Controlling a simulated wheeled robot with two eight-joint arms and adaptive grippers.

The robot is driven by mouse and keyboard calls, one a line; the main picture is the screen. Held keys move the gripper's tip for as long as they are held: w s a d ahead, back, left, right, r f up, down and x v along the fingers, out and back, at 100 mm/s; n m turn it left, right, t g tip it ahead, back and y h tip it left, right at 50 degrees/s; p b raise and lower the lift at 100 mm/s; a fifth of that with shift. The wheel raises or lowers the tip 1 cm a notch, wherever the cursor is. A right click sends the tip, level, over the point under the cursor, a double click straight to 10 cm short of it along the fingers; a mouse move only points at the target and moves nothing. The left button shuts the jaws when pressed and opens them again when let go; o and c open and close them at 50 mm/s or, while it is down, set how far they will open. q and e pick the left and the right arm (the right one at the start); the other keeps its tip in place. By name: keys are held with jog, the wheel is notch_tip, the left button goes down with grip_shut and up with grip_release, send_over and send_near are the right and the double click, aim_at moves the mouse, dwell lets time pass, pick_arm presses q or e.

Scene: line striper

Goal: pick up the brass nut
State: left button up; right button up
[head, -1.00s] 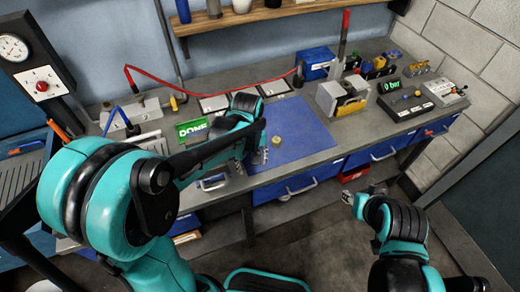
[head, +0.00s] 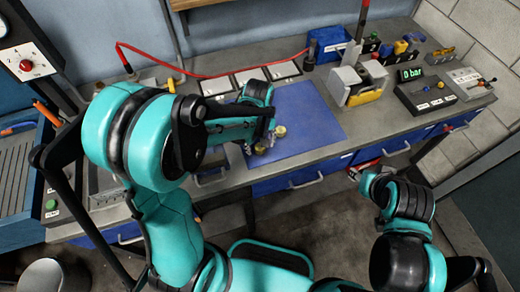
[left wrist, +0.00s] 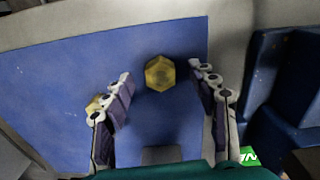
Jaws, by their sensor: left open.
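A hexagonal brass nut (left wrist: 160,73) lies on the blue mat (left wrist: 60,60), between and just beyond my left fingertips in the left wrist view. A second brass-coloured piece (left wrist: 95,104) is partly hidden behind the finger at left. In the head view a small brass piece (head: 280,131) shows on the mat beside the left gripper; another is partly hidden by the fingers. My left gripper (left wrist: 163,85) is open and empty, with its fingers spread over the mat. My right gripper (head: 361,176) hangs in front of the bench, away from the mat; its jaws are too small to read.
Grey plates (head: 249,77) and a red hose (head: 215,77) lie behind the mat. A vise-like block (head: 352,84), a blue box (head: 328,44) and a control box with a green display (head: 421,92) stand at right. The mat's right part is clear.

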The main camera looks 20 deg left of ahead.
pick_arm(q)
jog(key=shift+f, duration=0.35)
jog(key=c, duration=1.3)
jog(key=shift+r, duration=0.1)
